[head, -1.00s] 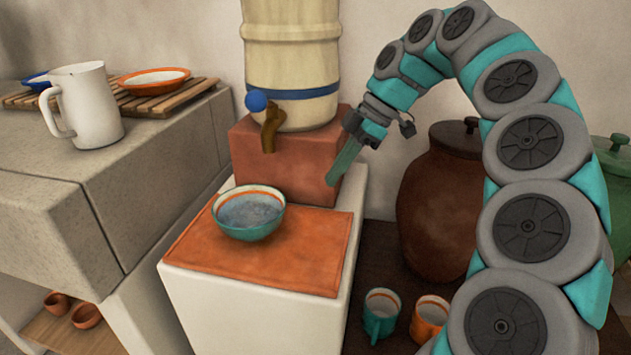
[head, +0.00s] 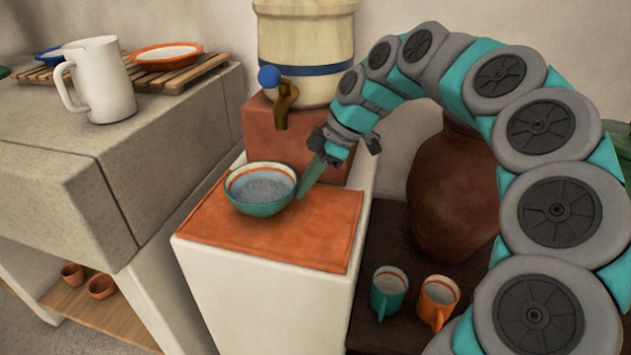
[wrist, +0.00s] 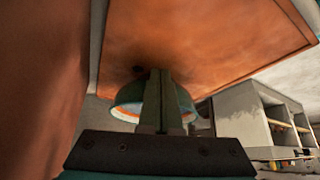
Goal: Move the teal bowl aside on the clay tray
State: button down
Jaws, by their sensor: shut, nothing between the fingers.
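The teal bowl (head: 259,204) has an orange band inside its rim and a blue-grey interior. It stands upright on the left-back part of the orange clay tray (head: 300,243), which lies on a white block. My gripper (head: 303,192) is shut and empty, its fingers pointing down beside the bowl's right side. I cannot tell whether they touch the bowl. In the wrist view my fingers (wrist: 161,78) cover the middle of the bowl (wrist: 125,101), and the tray (wrist: 200,45) fills the top.
A water dispenser (head: 305,40) with a brown tap (head: 283,105) stands on a red block (head: 270,135) behind the tray. Two mugs (head: 389,290) (head: 437,300) and a brown jar (head: 452,195) are at the right. A white pitcher (head: 103,80) is on the left counter. The tray's front is clear.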

aim_at(277, 188)
dwell(0.3)
jog(key=a, duration=0.5)
jog(key=shift+s+a, duration=0.15)
jog(key=shift+a, duration=0.15)
jog(key=shift+d, duration=0.15)
